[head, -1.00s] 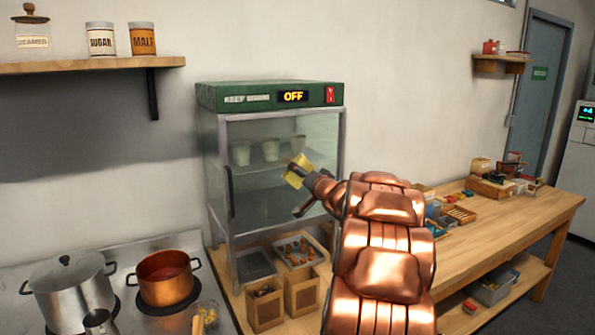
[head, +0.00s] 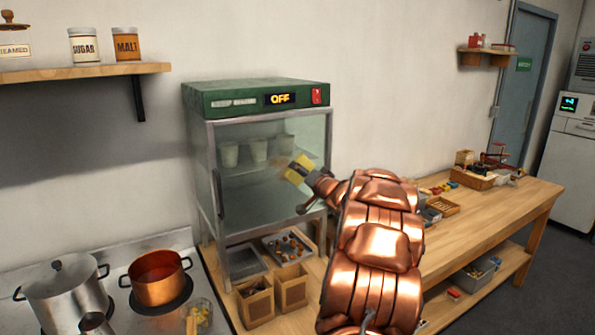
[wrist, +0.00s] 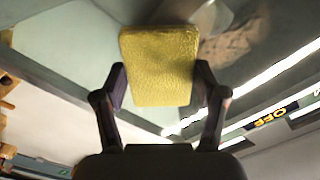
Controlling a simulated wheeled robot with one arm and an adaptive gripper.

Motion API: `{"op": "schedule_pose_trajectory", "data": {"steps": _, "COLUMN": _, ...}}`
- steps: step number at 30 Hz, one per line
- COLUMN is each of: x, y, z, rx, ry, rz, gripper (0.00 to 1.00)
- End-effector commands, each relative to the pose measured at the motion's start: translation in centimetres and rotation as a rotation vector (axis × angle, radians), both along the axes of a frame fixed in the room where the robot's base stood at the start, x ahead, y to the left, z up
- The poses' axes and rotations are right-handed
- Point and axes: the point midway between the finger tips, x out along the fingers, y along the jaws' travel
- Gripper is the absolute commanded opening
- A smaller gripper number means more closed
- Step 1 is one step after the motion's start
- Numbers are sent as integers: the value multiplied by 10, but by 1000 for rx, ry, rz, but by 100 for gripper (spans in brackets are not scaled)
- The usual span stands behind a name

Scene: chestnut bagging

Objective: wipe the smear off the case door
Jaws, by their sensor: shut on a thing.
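The keep-warm case (head: 255,100) has a green top, an OFF display and a glass door (head: 255,195) with a dark handle at its left. My gripper (head: 312,178) is shut on a yellow sponge (head: 298,169), in front of the door's right part. In the wrist view the sponge (wrist: 157,65) sits between both fingers, face to the glass. A brownish smear (wrist: 232,42) shows on the glass beside the sponge's upper right in the wrist view. I cannot tell whether the sponge touches the glass.
Cups (head: 258,150) stand inside the case. Below it are trays (head: 288,246) and wooden boxes (head: 255,302). A copper pot (head: 158,278) and a steel pot (head: 65,295) stand on the stove at left. The bench (head: 480,210) at right holds small boxes.

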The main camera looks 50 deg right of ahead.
Motion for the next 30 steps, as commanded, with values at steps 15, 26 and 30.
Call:
{"op": "schedule_pose_trajectory", "data": {"steps": 15, "x": 1, "y": -5, "z": 0, "rx": 0, "ry": -1, "rz": 4, "gripper": 43}}
{"op": "schedule_pose_trajectory", "data": {"steps": 26, "x": 9, "y": 20, "z": 0, "rx": -1, "ry": -2, "rz": 5, "gripper": 43}}
{"op": "schedule_pose_trajectory", "data": {"steps": 30, "x": 10, "y": 28, "z": 0, "rx": 0, "ry": -1, "rz": 6, "gripper": 43}}
